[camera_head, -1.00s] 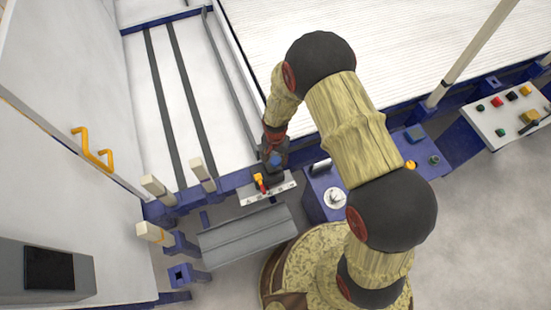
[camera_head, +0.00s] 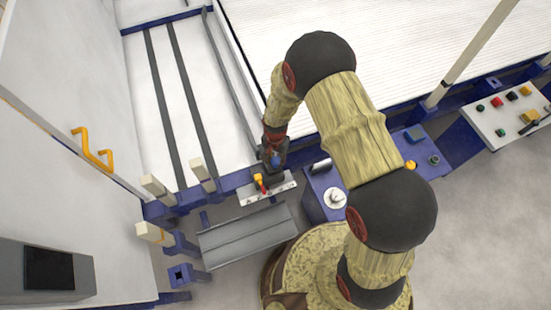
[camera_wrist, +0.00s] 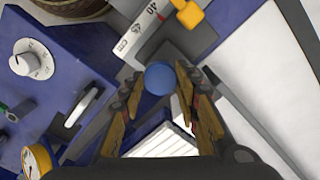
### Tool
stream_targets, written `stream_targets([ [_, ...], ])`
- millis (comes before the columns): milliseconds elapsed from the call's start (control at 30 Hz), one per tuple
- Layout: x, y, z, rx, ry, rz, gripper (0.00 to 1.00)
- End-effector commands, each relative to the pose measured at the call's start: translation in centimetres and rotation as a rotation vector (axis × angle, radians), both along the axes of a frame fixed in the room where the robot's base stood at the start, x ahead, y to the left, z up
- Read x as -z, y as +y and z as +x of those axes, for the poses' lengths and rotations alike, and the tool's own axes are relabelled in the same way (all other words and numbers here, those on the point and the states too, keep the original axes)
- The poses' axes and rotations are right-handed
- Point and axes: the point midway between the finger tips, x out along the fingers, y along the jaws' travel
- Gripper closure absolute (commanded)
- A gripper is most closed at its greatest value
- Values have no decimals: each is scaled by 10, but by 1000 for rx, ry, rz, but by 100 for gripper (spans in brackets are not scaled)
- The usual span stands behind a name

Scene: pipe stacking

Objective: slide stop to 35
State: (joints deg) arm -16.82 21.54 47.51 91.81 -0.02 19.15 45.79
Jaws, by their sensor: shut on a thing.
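The stop is a grey sliding block on the rail, with a blue ball knob (camera_wrist: 159,78), a yellow part (camera_wrist: 190,14) and a red pointer (camera_head: 264,187). The white scale (camera_wrist: 133,40) under it carries black marks, and "40" is readable near the pointer in the wrist view. In the head view the scale (camera_head: 282,188) lies at the rail's front edge, its numbers too small to read. My gripper (camera_wrist: 159,84) is shut on the blue knob, one finger on each side. The exact pointer reading cannot be told.
A blue cabinet with a white dial (camera_wrist: 32,59), a silver handle (camera_wrist: 84,106) and a yellow gauge (camera_wrist: 37,160) stands close beside my gripper. A grey sloped tray (camera_head: 245,236) lies in front of the scale. Wooden posts (camera_head: 203,174) stand left of it.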

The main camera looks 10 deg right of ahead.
Motion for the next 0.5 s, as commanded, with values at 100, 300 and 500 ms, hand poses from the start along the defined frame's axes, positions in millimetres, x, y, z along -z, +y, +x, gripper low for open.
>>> stream_targets([
  [100,-1,8,-2,-3,0,0,100],
  [300,-1,40,-11,-4,0,0,100],
  [500,0,49,-14,-1,0,0,100],
])
